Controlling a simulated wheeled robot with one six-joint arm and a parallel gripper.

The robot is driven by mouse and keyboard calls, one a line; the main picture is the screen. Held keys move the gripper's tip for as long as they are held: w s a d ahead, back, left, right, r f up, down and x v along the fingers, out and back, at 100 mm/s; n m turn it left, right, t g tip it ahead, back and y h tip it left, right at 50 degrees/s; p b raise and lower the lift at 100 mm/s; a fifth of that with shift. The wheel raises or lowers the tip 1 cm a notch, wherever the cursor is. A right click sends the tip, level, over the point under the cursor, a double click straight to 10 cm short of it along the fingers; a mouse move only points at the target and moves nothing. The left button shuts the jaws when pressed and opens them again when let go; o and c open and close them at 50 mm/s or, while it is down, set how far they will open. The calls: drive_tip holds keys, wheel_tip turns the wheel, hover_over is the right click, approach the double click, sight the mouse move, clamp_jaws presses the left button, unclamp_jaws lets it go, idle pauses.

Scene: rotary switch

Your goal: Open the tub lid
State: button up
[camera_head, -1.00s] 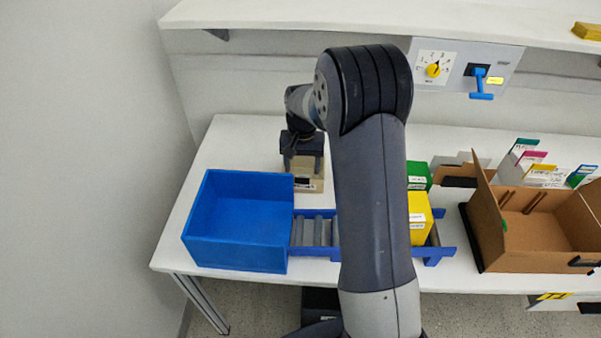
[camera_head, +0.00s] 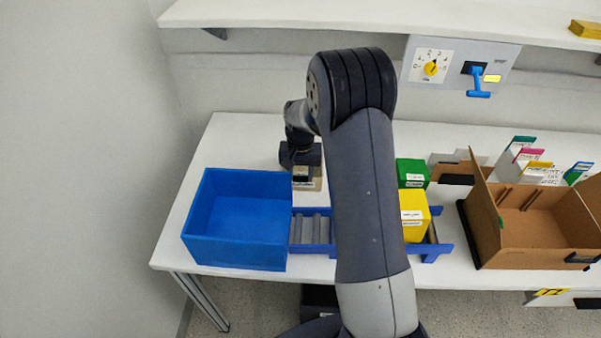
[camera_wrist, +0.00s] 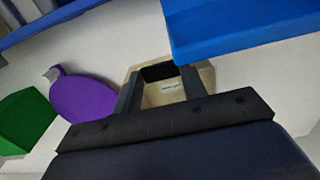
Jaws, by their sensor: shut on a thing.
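My gripper (camera_wrist: 160,75) has its two fingers on either side of a small tan box with a white label (camera_wrist: 165,94). A dark strip shows between the fingertips, and the jaws are shut on the box. A purple rounded piece with a grey tab (camera_wrist: 88,98) lies left of the fingers in the wrist view. I cannot tell whether it is the tub lid. My arm may hide it in the head view.
A blue bin (camera_head: 236,262) stands at the table's left. A roller rack (camera_head: 312,228) holds a yellow box (camera_head: 413,216). A green box (camera_head: 412,173) is behind it. An open cardboard box (camera_head: 530,235) stands right. A rotary switch (camera_head: 431,68) is on the wall panel.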

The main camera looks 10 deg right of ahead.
clamp_jaws()
drive_tip(key=shift+w+r, duration=0.15)
drive_tip(key=shift+r, duration=0.1)
